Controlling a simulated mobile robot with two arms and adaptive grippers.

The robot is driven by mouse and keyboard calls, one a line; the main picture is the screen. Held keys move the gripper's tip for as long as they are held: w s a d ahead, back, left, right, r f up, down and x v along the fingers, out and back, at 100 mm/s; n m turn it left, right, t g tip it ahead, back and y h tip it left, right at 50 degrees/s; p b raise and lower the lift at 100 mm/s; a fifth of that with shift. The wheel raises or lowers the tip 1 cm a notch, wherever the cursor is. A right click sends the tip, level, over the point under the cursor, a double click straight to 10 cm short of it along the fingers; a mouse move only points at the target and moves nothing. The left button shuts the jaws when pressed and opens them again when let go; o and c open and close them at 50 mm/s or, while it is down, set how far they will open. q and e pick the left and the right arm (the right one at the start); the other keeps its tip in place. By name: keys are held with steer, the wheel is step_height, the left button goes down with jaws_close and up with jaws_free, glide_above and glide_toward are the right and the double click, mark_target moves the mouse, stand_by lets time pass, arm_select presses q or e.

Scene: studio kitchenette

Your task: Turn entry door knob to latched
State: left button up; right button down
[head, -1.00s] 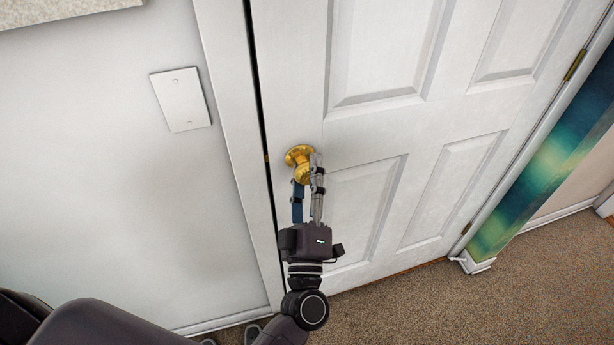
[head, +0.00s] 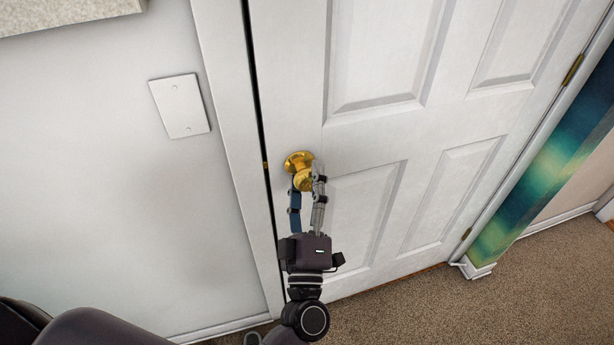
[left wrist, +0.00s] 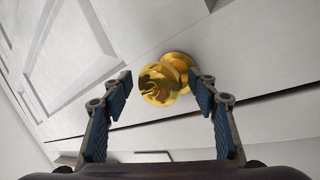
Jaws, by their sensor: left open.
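The brass entry door knob (head: 300,166) sits on the left edge of the white panelled door (head: 376,124). My left gripper (head: 306,184) is at the knob from below in the head view, its fingers open and overlapping the knob's lower part. In the left wrist view the round knob (left wrist: 160,84) lies between the open fingertips (left wrist: 166,84), with a gap on the left side and a smaller one on the right. The fingers do not grip it. My right gripper is not in view.
A narrow dark gap runs between the door and the white frame (head: 226,130). A blank wall plate (head: 180,106) is on the wall to the left. A blue-green panel (head: 545,170) stands right of the door. Brown carpet (head: 440,310) lies below.

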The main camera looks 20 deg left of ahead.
arm_select(q)
steer(key=v, duration=1.1)
steer(key=shift+s+d+f, duration=0.1)
steer(key=d+f+m+g+h, duration=0.25)
steer(key=f+m+h, duration=0.2)
steer(key=f, duration=0.65)
steer(key=d+f+m+g+h, duration=0.2)
steer(key=d+f+m+h, duration=0.3)
steer(key=f, duration=0.5)
steer(key=s+a+f+m+g, duration=0.2)
steer(key=s+f, duration=0.1)
steer(key=f, duration=0.6)
steer(key=s+a+f+m+g, duration=0.1)
steer(key=s+f+m+g, duration=0.2)
steer(key=f, duration=0.6)
steer(key=s+a+f+m+g+y, duration=0.1)
steer(key=s+a+f+g, duration=0.2)
steer(key=s, duration=0.6)
steer(key=s+a+f+m+g+y, duration=0.1)
steer(key=s+a+f+g, duration=0.3)
steer(key=s+a+f, duration=0.4)
steer(key=s+a+f+m+g+y, duration=0.1)
steer(key=s+a+f+g, duration=0.2)
steer(key=s+f, duration=0.6)
steer(key=s+a, duration=0.1)
steer(key=a, duration=0.1)
steer(key=shift+a+f+g, duration=0.2)
steer(key=shift+a+g, duration=0.1)
steer(key=shift+g, duration=0.05)
steer(key=shift+w, duration=0.1)
